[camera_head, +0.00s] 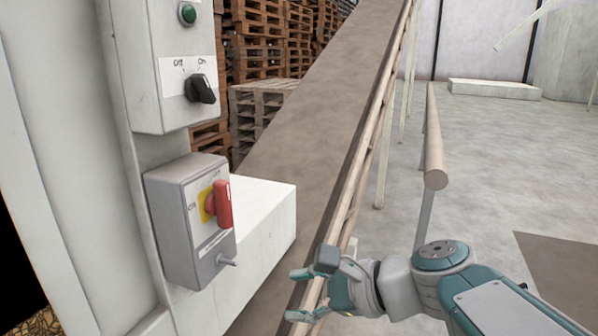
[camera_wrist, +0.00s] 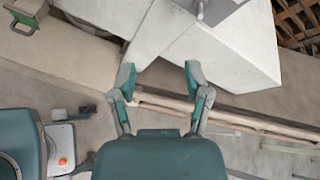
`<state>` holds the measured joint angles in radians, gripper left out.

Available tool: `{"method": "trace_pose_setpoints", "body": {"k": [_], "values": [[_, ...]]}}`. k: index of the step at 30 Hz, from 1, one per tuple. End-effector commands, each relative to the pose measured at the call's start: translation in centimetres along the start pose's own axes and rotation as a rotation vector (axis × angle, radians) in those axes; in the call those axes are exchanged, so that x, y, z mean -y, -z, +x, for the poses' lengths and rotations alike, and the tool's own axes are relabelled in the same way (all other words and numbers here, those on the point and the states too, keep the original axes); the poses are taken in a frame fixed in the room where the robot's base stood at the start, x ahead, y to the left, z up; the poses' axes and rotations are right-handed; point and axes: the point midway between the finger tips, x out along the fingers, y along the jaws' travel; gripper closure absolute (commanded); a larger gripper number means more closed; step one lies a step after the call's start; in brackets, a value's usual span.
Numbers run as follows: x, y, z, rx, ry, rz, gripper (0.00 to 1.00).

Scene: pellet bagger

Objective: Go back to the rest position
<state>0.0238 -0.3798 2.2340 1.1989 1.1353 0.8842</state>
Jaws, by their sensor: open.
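My gripper (camera_head: 297,295) is at the bottom centre of the head view, in front of the conveyor's side rail. Its fingers point left, toward the grey switch box, and are spread apart. In the wrist view my gripper (camera_wrist: 160,77) shows two open teal fingers with nothing between them. A white block lies beyond the fingertips, and no contact with it can be made out.
A grey box (camera_head: 170,225) with a red rotary switch (camera_head: 223,204) is at left, below a panel with a black knob (camera_head: 201,89) and green button (camera_head: 187,13). The inclined conveyor (camera_head: 320,100) rises behind. Pallets (camera_head: 265,40) stand beyond. Open floor (camera_head: 500,150) lies right.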

Motion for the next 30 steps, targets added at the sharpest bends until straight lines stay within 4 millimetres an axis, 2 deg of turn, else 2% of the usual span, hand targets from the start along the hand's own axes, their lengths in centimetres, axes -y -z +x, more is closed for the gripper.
{"method": "trace_pose_setpoints", "body": {"k": [3, 9, 13, 18, 22, 30], "values": [[-3.4, 2.5, -1.0, -0.168, -0.093, -0.272, 0.37], [-7.8, 7.0, -3.9, -0.42, -0.304, -0.738, 0.37], [-9.8, 9.7, -6.4, -0.56, -0.481, -1.039, 0.37], [-11.2, 12.2, -9.6, -0.689, -0.71, -1.358, 0.37], [-11.5, 13.1, -10.9, -0.731, -0.814, -1.481, 0.37], [-11.5, 13.3, -11.2, -0.738, -0.839, -1.506, 0.37]]}}
